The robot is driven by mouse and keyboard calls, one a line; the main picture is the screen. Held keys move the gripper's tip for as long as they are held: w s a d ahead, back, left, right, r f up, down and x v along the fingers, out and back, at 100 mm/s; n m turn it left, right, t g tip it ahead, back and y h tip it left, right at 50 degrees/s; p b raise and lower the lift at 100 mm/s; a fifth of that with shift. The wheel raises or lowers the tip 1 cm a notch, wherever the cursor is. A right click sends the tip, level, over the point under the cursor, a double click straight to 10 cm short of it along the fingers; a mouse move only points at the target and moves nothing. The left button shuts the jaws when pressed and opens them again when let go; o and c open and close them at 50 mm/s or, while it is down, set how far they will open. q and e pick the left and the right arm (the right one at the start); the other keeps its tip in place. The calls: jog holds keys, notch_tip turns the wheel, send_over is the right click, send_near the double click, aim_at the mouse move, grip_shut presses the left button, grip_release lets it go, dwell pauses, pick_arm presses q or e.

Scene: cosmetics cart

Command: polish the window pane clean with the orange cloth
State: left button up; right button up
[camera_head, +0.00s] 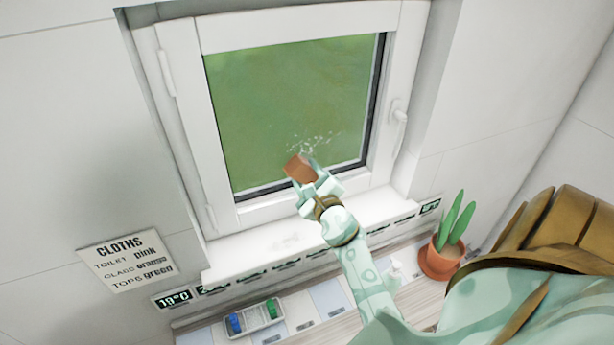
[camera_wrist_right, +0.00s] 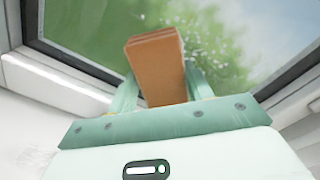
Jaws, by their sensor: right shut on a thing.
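The window pane (camera_head: 285,95) is green-tinted in a white frame. White specks (camera_head: 315,142) mark its lower middle; they also show in the right wrist view (camera_wrist_right: 212,62), right of the cloth. My right gripper (camera_head: 308,180) is shut on the orange cloth (camera_head: 298,168), a folded orange-brown block. In the right wrist view the cloth (camera_wrist_right: 157,70) stands out between the fingers, in front of the lower pane. I cannot tell whether it touches the glass. My left gripper is not in view.
A sign (camera_head: 126,261) on the left wall lists cloth colours, glass being orange. A white sill (camera_head: 270,243) runs below the window. Below are a tray with blue and green items (camera_head: 255,318) and a potted plant (camera_head: 440,258). The window handle (camera_head: 398,125) sticks out at the frame's right.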

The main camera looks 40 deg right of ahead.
jog(key=shift+x, duration=0.95)
jog(key=shift+s+d, duration=0.35)
jog(key=shift+d, duration=0.5)
jog(key=shift+s+d, duration=0.3)
jog(key=shift+d, duration=0.8)
jog(key=shift+w+a+r+p, duration=0.15)
jog(key=shift+a+p, duration=0.1)
jog(key=shift+a, duration=0.15)
jog(key=shift+w+a+p, duration=0.2)
jog(key=shift+a, duration=0.15)
jog(key=shift+w+a+p, duration=0.2)
jog(key=shift+a, duration=0.4)
jog(key=shift+w+a+p, duration=0.15)
jog(key=shift+w+a, duration=0.05)
jog(key=shift+a, duration=0.4)
jog(key=shift+s, duration=0.15)
